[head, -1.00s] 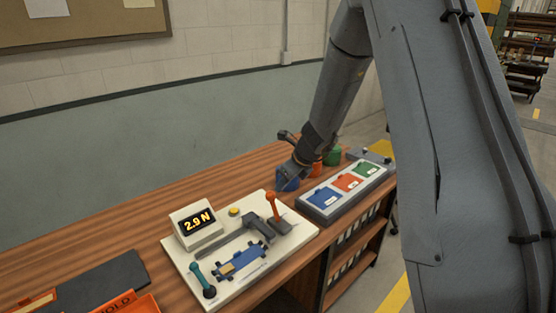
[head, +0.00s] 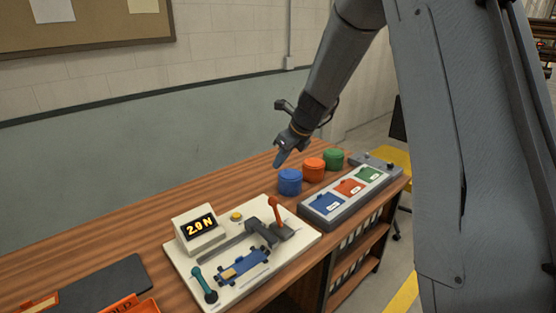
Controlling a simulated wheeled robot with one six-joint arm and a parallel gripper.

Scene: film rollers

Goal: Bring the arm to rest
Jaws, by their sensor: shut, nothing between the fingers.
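My gripper (head: 280,158) is in the head view, at the end of my grey arm. It is shut and empty. It hangs a little above the wooden bench (head: 135,238), up and left of the blue pot (head: 290,182), and looks apart from it. The orange pot (head: 313,167) and the green pot (head: 333,159) stand in a row behind the blue one, to the right of my gripper.
A grey tray (head: 311,209) with blue, red and green labelled panels lies right of the pots. A cream test board (head: 301,245) carries an orange lever (head: 274,210) and a display box (head: 201,228) reading 2.9 N. A dark mat (head: 105,285) lies front left.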

